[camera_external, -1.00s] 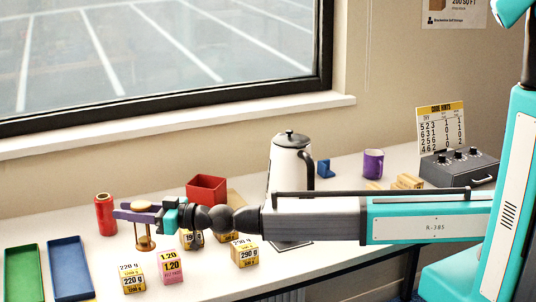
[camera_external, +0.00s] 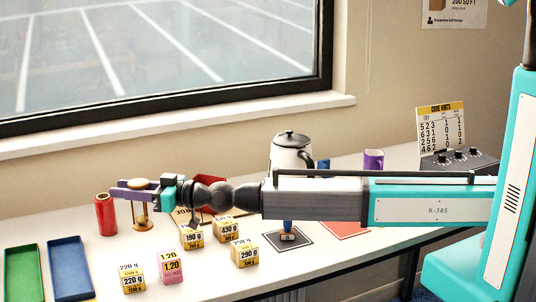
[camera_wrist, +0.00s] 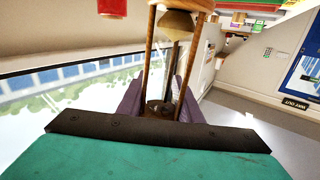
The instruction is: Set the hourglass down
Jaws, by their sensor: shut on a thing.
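The hourglass (camera_external: 140,224) has wooden end plates and thin posts, and it stands upright between my gripper's purple fingers at the left of the table. My gripper (camera_external: 122,190) is shut on it. In the wrist view the hourglass (camera_wrist: 178,22) fills the upper middle, with its tan bulb and posts showing. The fingers of my gripper (camera_wrist: 160,97) lie on either side of it there. I cannot tell whether its base touches the table.
A red can (camera_external: 105,215) stands just left of the hourglass. Green (camera_external: 24,272) and blue (camera_external: 70,268) trays lie at the front left. Several labelled cubes, including a pink one (camera_external: 171,267), stand to the right. A kettle (camera_external: 291,155) is behind my arm.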

